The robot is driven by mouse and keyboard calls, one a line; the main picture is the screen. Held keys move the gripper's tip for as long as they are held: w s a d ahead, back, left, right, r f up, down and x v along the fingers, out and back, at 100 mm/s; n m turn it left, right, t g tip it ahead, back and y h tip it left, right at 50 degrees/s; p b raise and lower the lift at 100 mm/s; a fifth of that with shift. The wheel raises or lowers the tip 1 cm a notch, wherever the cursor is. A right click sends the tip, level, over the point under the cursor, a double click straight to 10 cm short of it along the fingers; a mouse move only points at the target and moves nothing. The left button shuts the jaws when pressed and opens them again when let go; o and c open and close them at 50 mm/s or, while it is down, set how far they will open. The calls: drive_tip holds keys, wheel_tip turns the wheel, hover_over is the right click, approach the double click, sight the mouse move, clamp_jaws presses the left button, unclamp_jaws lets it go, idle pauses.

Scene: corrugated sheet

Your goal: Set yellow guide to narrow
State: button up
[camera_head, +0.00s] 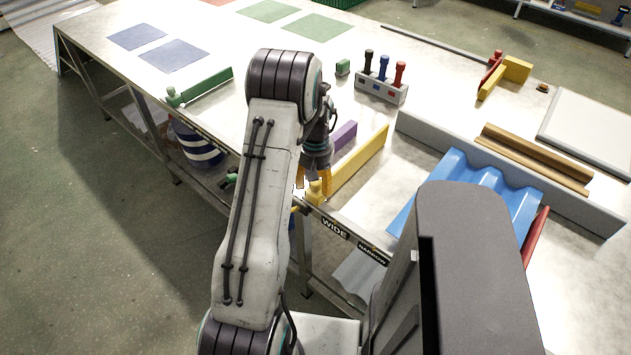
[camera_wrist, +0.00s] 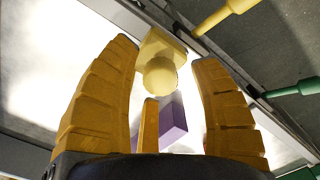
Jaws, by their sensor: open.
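The yellow guide (camera_head: 362,157) is a long bar lying across the metal bench, with a block and round knob at its front end. The knob (camera_wrist: 160,76) also shows in the wrist view. My gripper (camera_head: 313,180) is open at the front edge of the bench, by the knob. The WIDE label (camera_head: 335,229) and NARROW label (camera_head: 372,253) are on the front edge, right of the knob, with WIDE nearer. My arm hides part of the bench.
A purple block (camera_head: 344,134) lies beside the yellow guide. A grey raised rail (camera_head: 440,142) and a blue corrugated sheet (camera_head: 480,178) are to the right. A green guide (camera_head: 208,84) is to the left. A box with three coloured levers (camera_head: 381,88) stands behind.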

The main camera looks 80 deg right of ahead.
drive_tip(key=shift+f, duration=0.2)
clamp_jaws()
idle(0.6)
